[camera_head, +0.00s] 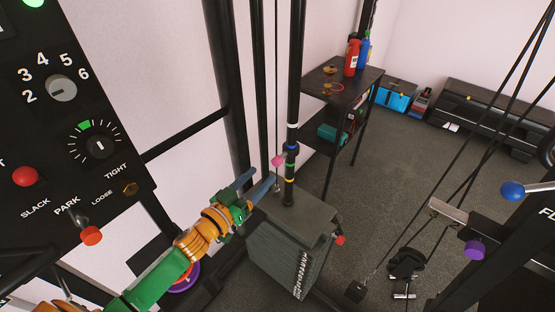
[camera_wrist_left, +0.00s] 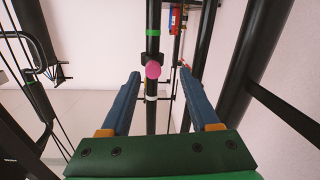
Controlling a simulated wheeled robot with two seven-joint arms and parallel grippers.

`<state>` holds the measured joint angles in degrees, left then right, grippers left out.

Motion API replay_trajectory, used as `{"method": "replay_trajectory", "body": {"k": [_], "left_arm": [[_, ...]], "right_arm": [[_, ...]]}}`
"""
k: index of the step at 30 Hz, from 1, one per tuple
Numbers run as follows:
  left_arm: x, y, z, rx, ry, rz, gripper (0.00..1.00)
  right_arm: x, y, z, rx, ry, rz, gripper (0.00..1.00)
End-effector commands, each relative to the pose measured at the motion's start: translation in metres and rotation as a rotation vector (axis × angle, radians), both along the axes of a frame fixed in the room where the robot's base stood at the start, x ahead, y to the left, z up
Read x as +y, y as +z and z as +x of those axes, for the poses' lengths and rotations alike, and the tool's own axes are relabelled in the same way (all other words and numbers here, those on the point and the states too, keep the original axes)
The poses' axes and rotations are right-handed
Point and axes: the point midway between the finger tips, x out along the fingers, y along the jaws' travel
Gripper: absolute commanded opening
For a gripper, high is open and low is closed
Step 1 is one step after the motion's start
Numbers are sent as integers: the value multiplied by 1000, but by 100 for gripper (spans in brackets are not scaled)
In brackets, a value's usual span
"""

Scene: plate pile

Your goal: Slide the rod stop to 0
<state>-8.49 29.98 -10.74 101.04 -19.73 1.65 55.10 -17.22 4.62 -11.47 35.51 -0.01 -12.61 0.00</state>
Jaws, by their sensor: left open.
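The rod stop (camera_head: 290,149) is a dark collar on the upright black rod (camera_head: 295,70). Its pink knob (camera_head: 278,161) sticks out on the left in the head view. A white band (camera_head: 292,126) lies above the collar and a yellow band (camera_head: 289,180) below. No figure 0 is legible on the rod. My left gripper (camera_head: 257,182) is open and empty, left of the rod and lower than the knob. In the left wrist view the pink knob (camera_wrist_left: 152,70) appears between the spread blue fingertips (camera_wrist_left: 160,76), with no visible contact.
A grey weight stack (camera_head: 285,250) stands under the rod. A black control panel (camera_head: 60,130) with dials fills the left. The floor in the middle right is mostly clear.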

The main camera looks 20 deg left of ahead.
Motion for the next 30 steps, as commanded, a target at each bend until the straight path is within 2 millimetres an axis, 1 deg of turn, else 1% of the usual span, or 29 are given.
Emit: {"method": "replay_trajectory", "body": {"k": [1,5,12,15,19,24,25,26,27,29,30], "left_arm": [[-2,5,2,-23,-36,-12,62],[-8,11,12,-46,-71,-31,62],[-24,10,53,-44,-69,-33,62],[-27,9,63,-44,-69,-31,62],[-30,9,68,-43,-70,-31,62],[-30,9,68,-42,-70,-31,62],[-30,9,68,-42,-70,-31,59],[-30,9,68,-42,-70,-31,51],[-30,9,68,-42,-70,-31,40],[-30,9,68,-41,-69,-31,24],[-30,9,68,-41,-69,-31,14]], "right_arm": [[0,0,0,0,0,0,50],[0,2,0,-1,0,0,50],[0,4,1,-1,0,0,50],[0,4,1,-2,0,0,50],[0,4,1,-2,-1,1,50],[1,4,1,-2,-1,1,50],[1,4,1,-2,-1,1,50],[1,4,1,-2,-1,1,50],[1,4,1,-2,-1,1,50],[1,4,1,-1,-1,1,50],[1,4,1,-1,-1,1,50]]}}
